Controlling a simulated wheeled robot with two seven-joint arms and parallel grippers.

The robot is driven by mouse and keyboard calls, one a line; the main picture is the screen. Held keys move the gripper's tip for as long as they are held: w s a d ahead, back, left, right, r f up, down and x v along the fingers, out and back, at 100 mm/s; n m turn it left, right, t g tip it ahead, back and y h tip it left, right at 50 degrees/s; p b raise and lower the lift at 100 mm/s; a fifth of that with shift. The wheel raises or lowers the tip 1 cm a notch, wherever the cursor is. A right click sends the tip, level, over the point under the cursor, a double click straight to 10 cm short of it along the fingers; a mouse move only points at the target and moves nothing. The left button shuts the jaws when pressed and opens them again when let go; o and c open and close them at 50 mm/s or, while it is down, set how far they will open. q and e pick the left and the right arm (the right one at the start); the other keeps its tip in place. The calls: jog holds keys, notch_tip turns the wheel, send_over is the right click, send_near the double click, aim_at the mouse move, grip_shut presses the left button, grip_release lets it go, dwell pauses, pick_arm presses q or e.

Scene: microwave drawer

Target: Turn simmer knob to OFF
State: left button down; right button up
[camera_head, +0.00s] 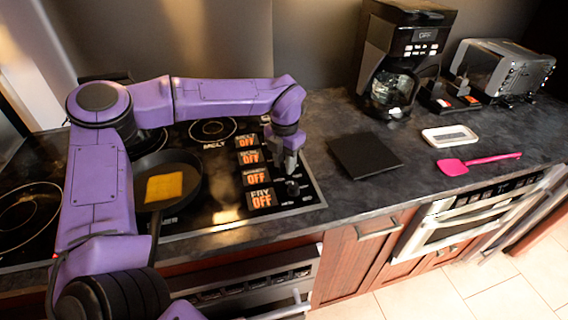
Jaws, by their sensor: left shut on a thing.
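The fry knob (292,189) shows just in front of the gripper, beside the FRY label (262,199). My right gripper is not in view.
A dark pan (190,172) with a yellow-orange slab (164,187) sits on the stove, partly behind my arm. To the right are a black board (365,156), a white dish (449,136), a pink spatula (478,163), a coffee maker (402,55) and a toaster (500,70).

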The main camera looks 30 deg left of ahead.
pick_arm(q)
jog(key=shift+s+f+n+b, duration=0.1)
jog(key=shift+n+b, duration=0.1)
jog(key=shift+n, duration=0.3)
jog(key=shift+f+n+b, duration=0.1)
jog(key=shift+n+b, duration=0.05)
jog(key=shift+n, duration=0.35)
jog(key=c, duration=0.9)
grip_release()
jog(key=shift+c, duration=0.2)
jog(key=shift+o, duration=0.6)
jog(key=shift+w, duration=0.25)
notch_tip(320, 180, up, 11)
jog(key=b, duration=0.1)
jog(key=shift+f, duration=0.2)
